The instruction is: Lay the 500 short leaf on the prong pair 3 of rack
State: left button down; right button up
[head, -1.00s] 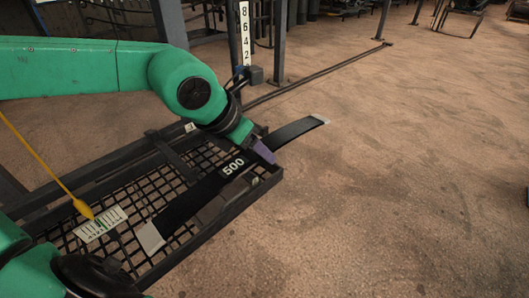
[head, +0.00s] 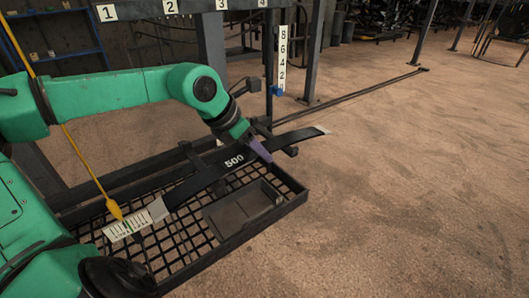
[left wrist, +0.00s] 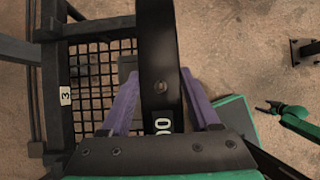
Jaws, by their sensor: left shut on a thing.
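The 500 short leaf (head: 205,172) is a long, dark, slightly curved bar with a white 500 label and pale ends. My left gripper (head: 262,150) is shut on it, beyond the label. The leaf is tilted above the mesh tray, its far end past the tray's edge. In the left wrist view the leaf (left wrist: 160,55) runs between the purple fingers of the left gripper (left wrist: 160,105). The rack's top beam (head: 190,5) carries number plates, with plate 3 (head: 221,4) at the top edge. Prong pair 3 cannot be made out clearly. A small green-and-black forked end (left wrist: 278,108) may be my right gripper.
The mesh tray (head: 290,200) holds a shallow dark box (head: 240,208). A white scale card (head: 128,228) with a yellow pointer (head: 115,210) is at its left. A post with a height scale (head: 282,60) stands behind.

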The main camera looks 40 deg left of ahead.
pick_arm(q)
jog(key=shift+w+a+f+b, duration=0.2)
jog(key=shift+a+b, duration=0.05)
jog(key=shift+a, duration=0.3)
jog(key=shift+w+a+f+b, duration=0.2)
jog(key=shift+a, duration=0.3)
jog(key=shift+f+b, duration=0.75)
jog(key=shift+f, duration=0.05)
jog(key=shift+c, duration=0.9)
grip_release()
jog(key=shift+o, duration=0.7)
jog(key=shift+s+d, duration=0.1)
jog(key=shift+s, duration=0.05)
jog(key=shift+f, duration=0.2)
send_near(246, 148)
jog(key=shift+b+v, duration=0.45)
jog(key=shift+v, duration=0.65)
